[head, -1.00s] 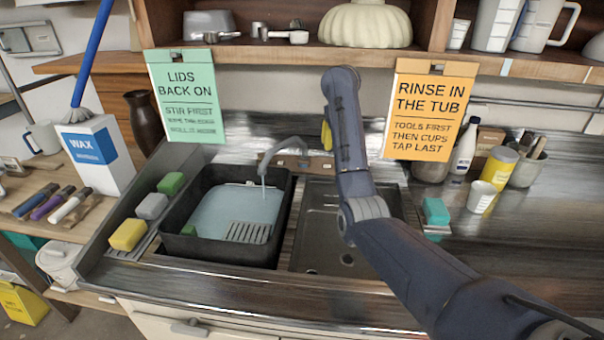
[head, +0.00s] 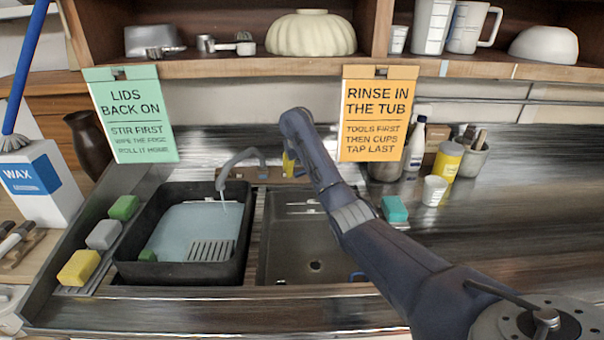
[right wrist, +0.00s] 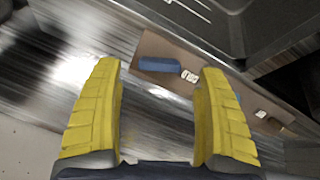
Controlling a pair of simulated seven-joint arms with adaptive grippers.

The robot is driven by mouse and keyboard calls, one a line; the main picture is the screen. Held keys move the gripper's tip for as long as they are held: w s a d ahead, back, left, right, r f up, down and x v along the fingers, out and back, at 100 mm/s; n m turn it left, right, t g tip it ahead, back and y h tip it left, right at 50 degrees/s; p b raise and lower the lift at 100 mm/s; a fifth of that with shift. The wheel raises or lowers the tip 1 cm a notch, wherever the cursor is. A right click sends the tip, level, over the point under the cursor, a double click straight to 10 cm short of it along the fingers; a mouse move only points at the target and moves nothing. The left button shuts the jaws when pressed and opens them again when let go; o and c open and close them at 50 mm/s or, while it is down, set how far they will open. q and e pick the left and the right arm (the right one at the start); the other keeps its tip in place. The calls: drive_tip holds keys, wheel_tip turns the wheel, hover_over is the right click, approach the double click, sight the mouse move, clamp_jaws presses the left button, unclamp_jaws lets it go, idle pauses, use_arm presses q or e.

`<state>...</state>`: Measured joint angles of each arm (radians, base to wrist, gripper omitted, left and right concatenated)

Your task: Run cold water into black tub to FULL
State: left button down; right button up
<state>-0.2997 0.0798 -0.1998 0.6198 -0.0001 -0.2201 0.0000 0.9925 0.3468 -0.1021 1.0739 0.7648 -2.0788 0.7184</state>
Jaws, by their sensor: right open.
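The black tub (head: 130,275) stands in the left sink basin with pale blue water (head: 180,232) in it. A thin stream falls into it from the grey tap (head: 226,172). A brown panel (head: 262,174) is behind the tap. The right wrist view shows a brown panel (right wrist: 200,58) with a blue handle (right wrist: 160,64) and a small white label. My right gripper (head: 288,164) is behind the sinks near the panel, partly hidden by my arm. In the right wrist view its yellow fingers (right wrist: 158,72) are apart with nothing between them. My left gripper is not in view.
Yellow, grey and green sponges lie left of the tub. A green sign (head: 130,115) and an orange sign (head: 378,120) hang from the shelf above. A cup (head: 434,190) and bottles stand at the right.

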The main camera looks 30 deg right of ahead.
sight(302, 172)
drive_tip(key=shift+x, duration=2.15)
drive_tip(key=shift+f, duration=0.1)
drive_tip(key=c, duration=1.4)
drive_tip(key=shift+c, duration=0.3)
